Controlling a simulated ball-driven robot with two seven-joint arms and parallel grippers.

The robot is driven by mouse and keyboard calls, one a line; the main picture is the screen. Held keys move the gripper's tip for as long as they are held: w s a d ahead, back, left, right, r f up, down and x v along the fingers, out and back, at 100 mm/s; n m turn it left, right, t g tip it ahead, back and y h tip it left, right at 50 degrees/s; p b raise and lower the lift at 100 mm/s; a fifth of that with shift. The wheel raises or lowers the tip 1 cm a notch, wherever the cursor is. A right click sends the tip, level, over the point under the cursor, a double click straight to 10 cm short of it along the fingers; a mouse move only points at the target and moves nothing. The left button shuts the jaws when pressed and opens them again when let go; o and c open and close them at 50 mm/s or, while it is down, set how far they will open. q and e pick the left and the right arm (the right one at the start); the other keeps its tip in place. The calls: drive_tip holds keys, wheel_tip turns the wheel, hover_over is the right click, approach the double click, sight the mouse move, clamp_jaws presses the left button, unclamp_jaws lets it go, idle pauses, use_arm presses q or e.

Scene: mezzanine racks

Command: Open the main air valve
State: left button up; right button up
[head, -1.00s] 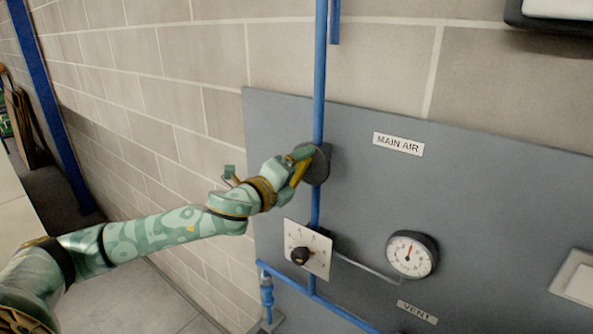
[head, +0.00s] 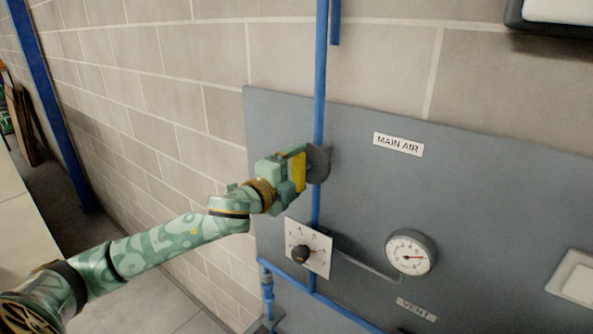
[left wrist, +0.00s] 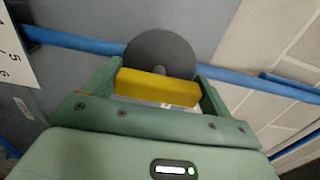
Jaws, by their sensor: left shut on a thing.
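The main air valve is a dark grey round body (head: 320,164) on the vertical blue pipe, with a yellow handle (head: 299,174). The "MAIN AIR" label (head: 398,144) is to its right. My left gripper (head: 295,168) is at the valve, shut on the yellow handle. In the left wrist view the yellow handle (left wrist: 157,88) lies between the two green fingers, with the grey round body (left wrist: 160,52) just beyond. The pressure gauge (head: 410,252) below right has its needle pointing right. My right gripper is not in view.
The grey panel (head: 470,200) also carries a white plate with a black knob (head: 308,248) below the valve, a "VENT" label (head: 416,311) and a pale switch plate (head: 577,278) at right. Blue pipes run along the panel's lower left.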

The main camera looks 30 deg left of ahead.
use_arm(q)
drive_tip(key=o, duration=0.9)
drive_tip(key=shift+c, duration=0.2)
drive_tip(key=shift+s, duration=0.1)
drive_tip(key=shift+s+f, duration=0.15)
drive_tip(key=shift+s, duration=0.1)
drive_tip(key=s+a+p, duration=0.1)
drive_tip(key=s, duration=1.4)
drive_tip(key=shift+s+a+p, duration=0.15)
drive_tip(key=shift+s+p, duration=0.15)
drive_tip(key=shift+p, duration=0.05)
